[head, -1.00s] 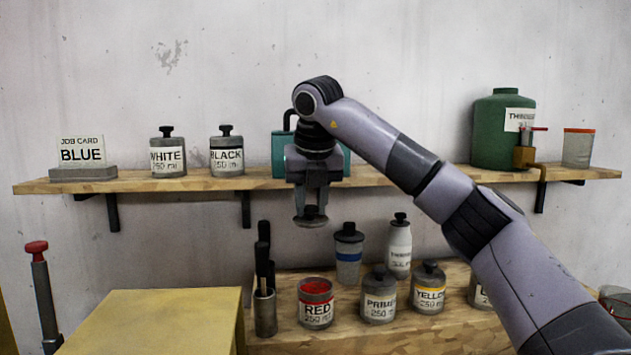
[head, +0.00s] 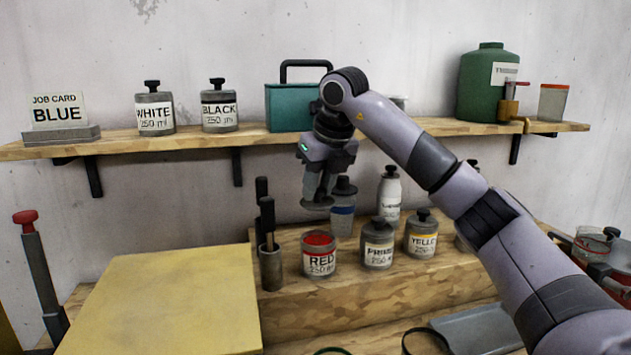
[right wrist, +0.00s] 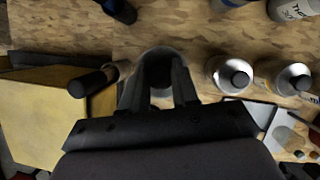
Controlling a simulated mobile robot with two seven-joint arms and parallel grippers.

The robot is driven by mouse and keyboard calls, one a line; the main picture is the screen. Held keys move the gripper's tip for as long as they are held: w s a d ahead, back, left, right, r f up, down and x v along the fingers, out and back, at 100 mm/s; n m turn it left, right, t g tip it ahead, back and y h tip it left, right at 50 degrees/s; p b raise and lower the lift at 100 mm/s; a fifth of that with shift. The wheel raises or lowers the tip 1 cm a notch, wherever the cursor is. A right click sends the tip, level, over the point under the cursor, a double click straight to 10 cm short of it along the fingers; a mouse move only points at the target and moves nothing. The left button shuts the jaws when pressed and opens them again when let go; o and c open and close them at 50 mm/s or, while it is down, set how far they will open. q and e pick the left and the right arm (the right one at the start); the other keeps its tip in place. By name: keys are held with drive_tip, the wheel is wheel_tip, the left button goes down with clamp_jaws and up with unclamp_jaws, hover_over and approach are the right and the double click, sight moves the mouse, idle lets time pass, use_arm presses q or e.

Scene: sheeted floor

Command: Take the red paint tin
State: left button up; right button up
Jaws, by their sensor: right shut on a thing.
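The red paint tin (head: 320,262) stands upright on the lower wooden step, its label reading RED and its top open, with red showing inside. My right gripper (head: 318,190) is above it, a short gap away, pointing down. It is shut on a dark grey round lid (head: 316,203). In the right wrist view the lid (right wrist: 158,72) shows dark between the two fingers, and I cannot make out the red tin there. My left gripper is not in view.
Brush pot (head: 270,268) stands left of the red tin; primer tin (head: 377,250) and yellow tin (head: 422,238) stand right. A blue-banded bottle (head: 343,222) is close behind my gripper. The upper shelf (head: 190,142) holds tins, a teal box (head: 288,108) and a job card reading BLUE (head: 58,112).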

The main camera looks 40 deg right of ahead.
sight(319, 204)
drive_tip(key=shift+f, duration=0.2)
drive_tip(key=shift+d+f, duration=0.1)
drive_tip(key=shift+f, duration=0.65)
wheel_tip(319, 204, down, 3)
drive_tip(key=b, duration=0.2)
drive_tip(key=shift+r+b, duration=0.1)
drive_tip(key=shift+b, duration=0.3)
drive_tip(key=shift+f+b, duration=0.4)
drive_tip(key=shift+f, duration=0.5)
drive_tip(key=shift+p, duration=0.5)
drive_tip(key=shift+f, duration=0.1)
idle(0.5)
drive_tip(key=shift+p, duration=0.35)
idle(0.4)
